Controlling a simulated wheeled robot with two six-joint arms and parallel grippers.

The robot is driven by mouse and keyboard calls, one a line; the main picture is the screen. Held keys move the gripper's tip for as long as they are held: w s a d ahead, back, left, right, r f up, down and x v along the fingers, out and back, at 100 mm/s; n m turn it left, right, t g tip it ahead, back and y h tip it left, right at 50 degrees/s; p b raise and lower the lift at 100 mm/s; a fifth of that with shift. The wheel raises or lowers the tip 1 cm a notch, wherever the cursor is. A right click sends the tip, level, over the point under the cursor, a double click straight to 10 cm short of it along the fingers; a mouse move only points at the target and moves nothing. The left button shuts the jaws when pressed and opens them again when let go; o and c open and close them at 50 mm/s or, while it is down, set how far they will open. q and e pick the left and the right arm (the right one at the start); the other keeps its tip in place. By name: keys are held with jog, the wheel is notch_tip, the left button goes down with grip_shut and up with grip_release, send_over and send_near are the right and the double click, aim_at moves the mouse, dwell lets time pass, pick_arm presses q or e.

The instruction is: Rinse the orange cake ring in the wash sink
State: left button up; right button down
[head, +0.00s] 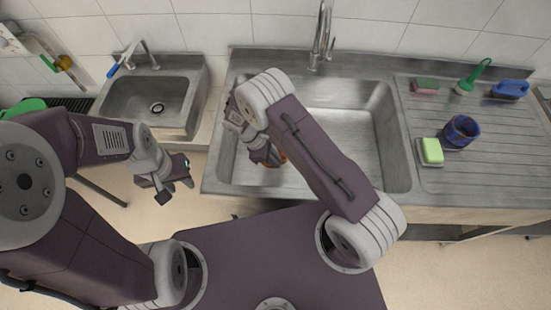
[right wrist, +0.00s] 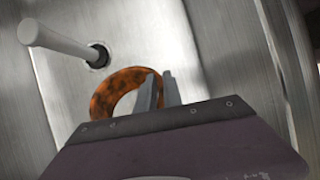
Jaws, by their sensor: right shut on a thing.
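The orange cake ring (right wrist: 102,95) has dark brown patches in the right wrist view. My right gripper (right wrist: 160,88) is shut on the ring's wall, with a finger on each side. In the head view the right gripper (head: 272,157) is down inside the large wash sink (head: 388,125), and only a sliver of the ring (head: 283,158) shows. A pale straight column (right wrist: 62,38) reaches toward the dark drain (right wrist: 98,56) beside the ring; I cannot tell what it is. My left gripper (head: 178,190) is open and empty, left of the sink's front corner.
The tap (head: 321,40) stands behind the sink. On the right drainboard (head: 500,160) are a sponge (head: 426,86), a green brush (head: 474,77), a blue brush (head: 510,89), a dark blue cup (head: 461,131) and green soap (head: 432,150). A small sink (head: 125,100) is at left.

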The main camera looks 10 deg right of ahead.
notch_tip(320, 180, down, 7)
jog(key=b, duration=0.4)
jog(key=shift+r+b, duration=0.15)
jog(key=shift+b, duration=0.15)
dwell(2.2)
notch_tip(320, 180, up, 25)
jog(key=p, duration=1.9)
dwell(1.8)
